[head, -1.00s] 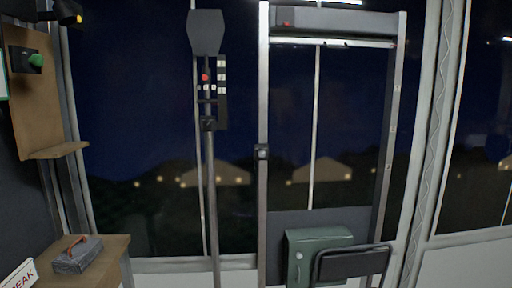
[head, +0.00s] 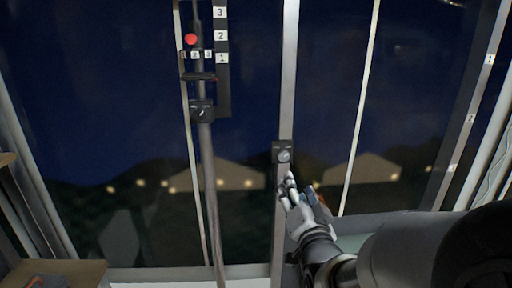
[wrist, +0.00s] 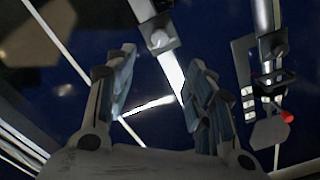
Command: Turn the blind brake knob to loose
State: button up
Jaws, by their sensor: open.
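A round grey knob (head: 284,156) sits on a small dark plate on an upright metal post (head: 290,70); I take it as the blind brake knob. A pale mark shows on its face, but any lettering is too small to read. My gripper (head: 288,184) is open and empty, just below the knob in the head view. In the wrist view the knob (wrist: 160,39) lies beyond and between the two open fingertips (wrist: 163,60). The fingers do not appear to touch it; the exact gap cannot be told.
To the left stands a dark pole (head: 208,170) with a red ball (head: 191,39), a similar small knob (head: 202,112) and a numbered scale (head: 222,58). A wooden surface (head: 60,270) is at lower left. Dark window glass lies behind.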

jog(key=p, duration=0.8)
send_near(284, 157)
jog(key=w, duration=0.9)
jog(key=shift+w, duration=0.15)
jog(key=shift+c, duration=0.4)
jog(key=c, duration=1)
